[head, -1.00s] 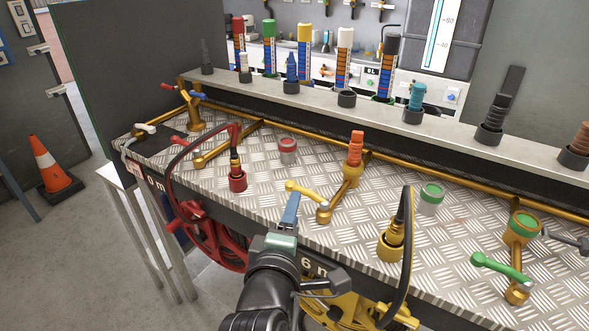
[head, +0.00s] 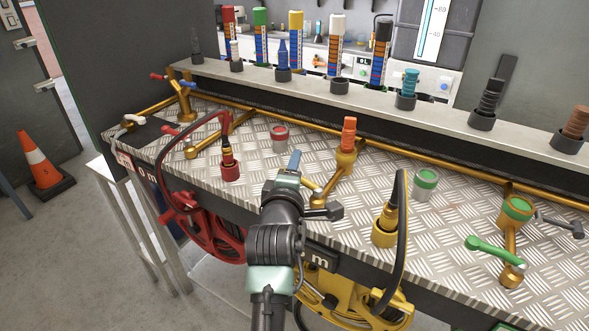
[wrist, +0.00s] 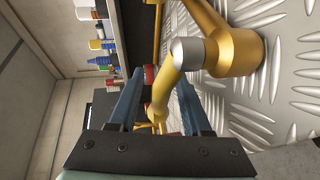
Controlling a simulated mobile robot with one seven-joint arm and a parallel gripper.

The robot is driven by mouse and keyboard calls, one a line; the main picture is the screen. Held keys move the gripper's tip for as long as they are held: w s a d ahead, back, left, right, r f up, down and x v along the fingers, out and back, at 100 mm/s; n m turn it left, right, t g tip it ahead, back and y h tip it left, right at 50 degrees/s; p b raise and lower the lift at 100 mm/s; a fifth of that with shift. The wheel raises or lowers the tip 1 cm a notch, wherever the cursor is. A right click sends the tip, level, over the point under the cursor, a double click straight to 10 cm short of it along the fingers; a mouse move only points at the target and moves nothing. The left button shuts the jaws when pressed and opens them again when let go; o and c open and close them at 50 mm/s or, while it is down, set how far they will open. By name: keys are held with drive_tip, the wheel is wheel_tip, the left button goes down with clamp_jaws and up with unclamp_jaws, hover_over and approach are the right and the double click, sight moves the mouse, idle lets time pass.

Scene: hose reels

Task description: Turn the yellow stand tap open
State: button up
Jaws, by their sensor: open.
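The yellow stand tap shows in the wrist view as a yellow lever (wrist: 164,88) under a silver cap (wrist: 188,53), joined to a golden pipe body (wrist: 235,52). In the head view my gripper (head: 294,160) is over the tread-plate bench, left of the stand pipe.
A red hose end (head: 229,165) stands to the left and a yellow hose end (head: 386,222) with a black hose loop to the right. A green-handled tap (head: 490,246) is farther right. A shelf (head: 380,92) with several plugs runs behind. An orange cone (head: 42,165) stands on the floor.

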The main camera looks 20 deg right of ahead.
clamp_jaws()
idle(1.4)
